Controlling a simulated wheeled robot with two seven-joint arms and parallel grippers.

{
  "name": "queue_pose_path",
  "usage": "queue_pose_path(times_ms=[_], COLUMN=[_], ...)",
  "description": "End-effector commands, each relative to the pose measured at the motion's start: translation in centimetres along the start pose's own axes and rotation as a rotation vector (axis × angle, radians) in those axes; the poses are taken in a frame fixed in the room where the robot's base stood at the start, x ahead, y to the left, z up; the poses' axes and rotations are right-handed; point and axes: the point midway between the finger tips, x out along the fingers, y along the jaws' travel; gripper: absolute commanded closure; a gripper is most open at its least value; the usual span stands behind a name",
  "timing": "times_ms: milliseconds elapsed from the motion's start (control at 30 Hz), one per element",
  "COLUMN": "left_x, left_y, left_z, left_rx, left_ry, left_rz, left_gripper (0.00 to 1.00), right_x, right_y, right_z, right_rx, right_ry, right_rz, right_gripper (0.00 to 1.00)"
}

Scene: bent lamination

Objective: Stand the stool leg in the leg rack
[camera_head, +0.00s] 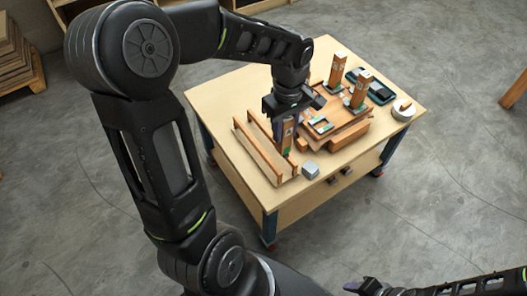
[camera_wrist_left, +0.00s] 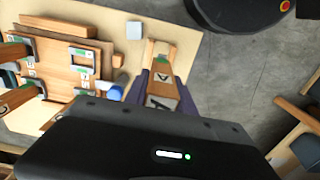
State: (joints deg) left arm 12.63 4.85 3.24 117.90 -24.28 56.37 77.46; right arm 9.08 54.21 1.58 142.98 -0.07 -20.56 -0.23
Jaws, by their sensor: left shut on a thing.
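My left gripper (camera_head: 284,128) is shut on a wooden stool leg (camera_head: 287,138) with a green mark and holds it roughly upright, near the front bars of the table. In the left wrist view the leg (camera_wrist_left: 158,80) sits between the gripper's dark purple fingers. The leg rack appears to be the stacked wooden board (camera_head: 345,130) with square sockets, right of the gripper; it also shows in the left wrist view (camera_wrist_left: 60,75). Two legs (camera_head: 338,68) (camera_head: 360,90) stand upright on it. Whether the held leg's lower end touches anything is hidden. My right gripper (camera_head: 362,287) is low at the bottom edge.
A grey cube (camera_head: 310,170) sits near the front edge. A teal tray (camera_head: 380,92) and a white round item (camera_head: 403,109) are at the right. The table's left rear corner (camera_head: 225,95) is clear.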

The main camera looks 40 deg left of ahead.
Motion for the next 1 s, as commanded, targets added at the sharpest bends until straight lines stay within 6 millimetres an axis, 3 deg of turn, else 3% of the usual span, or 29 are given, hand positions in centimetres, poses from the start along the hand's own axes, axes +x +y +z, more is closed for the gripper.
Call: queue_pose_path(times_ms=[167,433,833,1000], left_x=[1.1,5.8,6.5,8.7], left_y=[0.0,0.0,0.1,0.0], left_z=[0.0,0.0,0.0,0.0], left_rx=[0.002,0.003,0.003,0.004], left_ry=[-0.001,-0.001,0.0,-0.001], left_rz=[-0.003,-0.003,0.0,-0.003], left_gripper=[1.0,1.0,1.0,1.0], right_x=[0.2,0.9,1.0,1.4], right_y=[0.1,0.4,0.4,0.6], right_z=[0.0,0.0,0.0,0.0], right_rx=[0.0,0.0,0.0,0.0], right_ry=[0.0,0.0,0.0,0.0], right_rz=[0.0,0.0,0.0,0.0], right_gripper=[0.64,0.64,0.64,0.64])
